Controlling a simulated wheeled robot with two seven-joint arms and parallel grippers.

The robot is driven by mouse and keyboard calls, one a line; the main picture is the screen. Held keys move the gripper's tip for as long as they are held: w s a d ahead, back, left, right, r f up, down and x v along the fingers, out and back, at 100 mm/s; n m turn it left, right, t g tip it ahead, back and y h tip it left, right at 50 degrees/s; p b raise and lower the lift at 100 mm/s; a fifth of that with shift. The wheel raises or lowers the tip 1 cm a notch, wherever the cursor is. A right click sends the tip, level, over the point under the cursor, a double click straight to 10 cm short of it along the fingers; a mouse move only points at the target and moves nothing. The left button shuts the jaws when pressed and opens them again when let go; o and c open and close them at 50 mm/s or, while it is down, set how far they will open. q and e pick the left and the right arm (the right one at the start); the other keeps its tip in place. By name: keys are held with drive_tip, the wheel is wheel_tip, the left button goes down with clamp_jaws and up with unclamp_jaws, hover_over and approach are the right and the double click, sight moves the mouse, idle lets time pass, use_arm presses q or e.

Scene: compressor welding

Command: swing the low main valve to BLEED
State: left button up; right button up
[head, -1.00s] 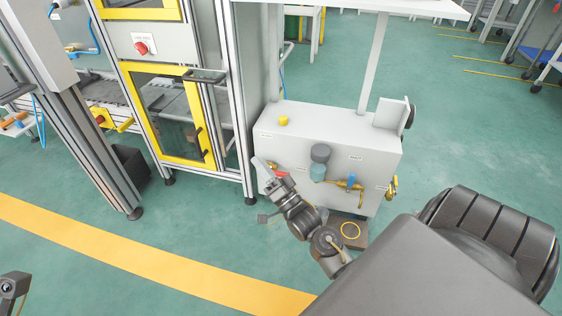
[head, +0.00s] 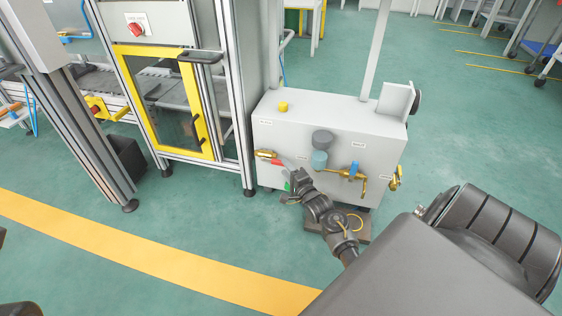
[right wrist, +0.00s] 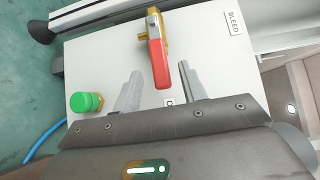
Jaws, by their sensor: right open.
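The low main valve (head: 265,154) is brass with a red lever and sits at the left of the white cabinet's front face. In the right wrist view its red lever (right wrist: 158,62) points from the brass body down toward my gripper, away from the BLEED label (right wrist: 235,21) at upper right. My right gripper (head: 291,175) is just below and right of the valve in the head view. In the right wrist view its two fingers (right wrist: 159,80) are spread, with the lever's end between them in the picture. I cannot tell whether they touch it. My left gripper is not clearly in view.
A green knob (right wrist: 86,101) sits left of the fingers. The cabinet (head: 335,118) also carries a grey-blue cylinder (head: 320,160), a blue-handled brass valve (head: 353,170) and a brass fitting (head: 396,177). A yellow-framed machine (head: 165,105) stands to the left. Green floor lies in front.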

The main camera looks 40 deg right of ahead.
sight(282, 165)
drive_tip(key=w, duration=0.1)
drive_tip(key=w+b, duration=0.1)
drive_tip(key=w, duration=0.1)
drive_tip(key=shift+w+d+f, duration=0.15)
drive_tip(key=shift+w+d, duration=0.05)
drive_tip(key=shift+d, duration=0.15)
drive_tip(key=shift+w, duration=0.25)
drive_tip(key=shift+c, duration=0.3)
